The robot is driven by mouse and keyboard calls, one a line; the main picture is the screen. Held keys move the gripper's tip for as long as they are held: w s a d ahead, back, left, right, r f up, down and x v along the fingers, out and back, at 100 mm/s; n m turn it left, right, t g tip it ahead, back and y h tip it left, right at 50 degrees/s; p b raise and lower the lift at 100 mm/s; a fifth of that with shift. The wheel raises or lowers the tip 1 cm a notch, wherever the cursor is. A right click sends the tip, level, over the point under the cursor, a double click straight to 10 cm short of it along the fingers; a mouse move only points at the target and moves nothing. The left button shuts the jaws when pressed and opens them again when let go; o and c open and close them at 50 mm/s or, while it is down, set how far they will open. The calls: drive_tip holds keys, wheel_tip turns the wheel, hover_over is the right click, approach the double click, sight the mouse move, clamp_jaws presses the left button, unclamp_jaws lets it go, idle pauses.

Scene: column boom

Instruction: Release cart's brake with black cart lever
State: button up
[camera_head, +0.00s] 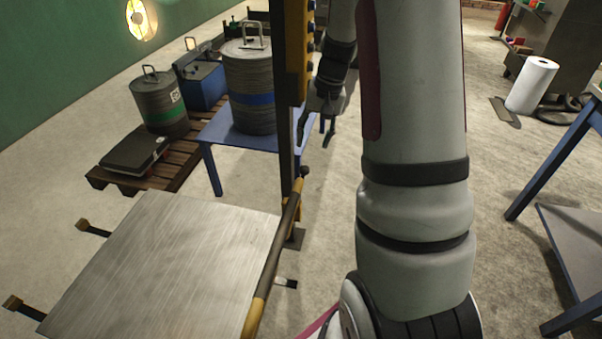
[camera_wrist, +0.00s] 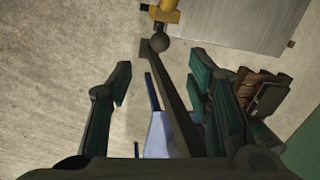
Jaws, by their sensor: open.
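The cart has a flat brushed-metal top (camera_head: 165,265) at the lower left of the head view; a corner of the top also shows in the wrist view (camera_wrist: 235,18). A yellow-and-brown bar (camera_head: 272,262) runs along its right edge. A black ball knob (camera_head: 305,172) sits at the bar's far end and shows at the top middle of the wrist view (camera_wrist: 159,42). I cannot tell for sure whether this is the black lever. My gripper (camera_head: 318,137) is open beyond the knob, beside a dark post. In the wrist view its fingers (camera_wrist: 160,88) are apart, with nothing held.
The dark upright post (camera_head: 285,150) carries a yellow part above and crosses between my fingers in the wrist view. Behind it stands a blue table (camera_head: 240,145) with a grey drum (camera_head: 250,85). A pallet (camera_head: 110,175) lies left. Floor at right is partly open.

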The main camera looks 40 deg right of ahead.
sight(305, 166)
drive_tip(key=f, duration=0.4)
drive_tip(key=w+a+f+b, duration=0.1)
drive_tip(key=f, duration=0.3)
drive_tip(key=a+f, duration=0.1)
drive_tip(key=f, duration=0.3)
drive_tip(key=shift+w+b, duration=0.3)
drive_tip(key=shift+b, duration=0.1)
clamp_jaws()
